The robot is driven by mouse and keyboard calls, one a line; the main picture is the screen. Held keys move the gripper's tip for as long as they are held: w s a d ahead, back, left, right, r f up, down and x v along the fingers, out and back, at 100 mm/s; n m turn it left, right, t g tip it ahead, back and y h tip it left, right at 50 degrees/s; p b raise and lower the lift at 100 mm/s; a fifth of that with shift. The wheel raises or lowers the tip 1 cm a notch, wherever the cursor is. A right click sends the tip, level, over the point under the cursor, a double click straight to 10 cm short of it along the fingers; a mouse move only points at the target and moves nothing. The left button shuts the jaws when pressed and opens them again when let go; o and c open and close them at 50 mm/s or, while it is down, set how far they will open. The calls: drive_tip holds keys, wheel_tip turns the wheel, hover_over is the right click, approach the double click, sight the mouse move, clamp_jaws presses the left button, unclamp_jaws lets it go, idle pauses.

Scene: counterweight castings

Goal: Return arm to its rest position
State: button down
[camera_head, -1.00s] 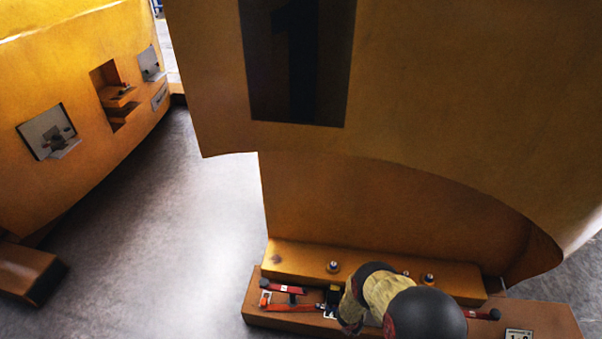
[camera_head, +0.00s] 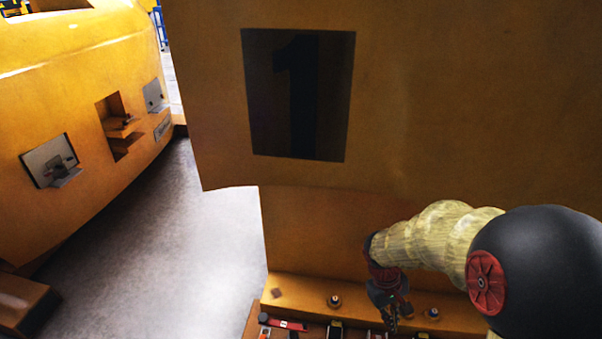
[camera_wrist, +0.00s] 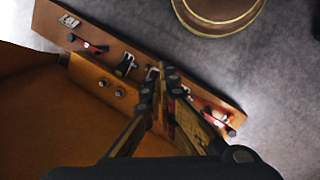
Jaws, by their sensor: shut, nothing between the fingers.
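My gripper (camera_head: 393,318) is at the lower right of the head view, at the end of my raised arm, pointing down in front of the orange casting marked 1 (camera_head: 385,100). In the wrist view my gripper (camera_wrist: 163,72) reaches up the middle with its fingers together and nothing between them. It appears above the casting's brown base ledge (camera_wrist: 82,42); the gap to the ledge is hard to judge.
Red-handled clamps (camera_head: 287,324) and bolts (camera_head: 334,301) line the ledge. Another yellow casting with metal brackets (camera_head: 50,160) stands at the left. Grey floor (camera_head: 150,230) is clear between them. A round brown object (camera_wrist: 220,12) shows at the top of the wrist view.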

drive_tip(key=s+a+r+m+t+y, duration=0.1)
drive_tip(key=s+r, duration=0.3)
drive_tip(key=r, duration=0.4)
drive_tip(key=s+a+r+m+t+y, duration=0.1)
drive_tip(key=s+a+r+t, duration=0.1)
drive_tip(key=r, duration=0.6)
drive_tip(key=s+a+r+m+t, duration=0.2)
drive_tip(key=s+r+t, duration=0.2)
drive_tip(key=r, duration=0.5)
drive_tip(key=s, duration=0.2)
drive_tip(key=shift+s+y, duration=0.4)
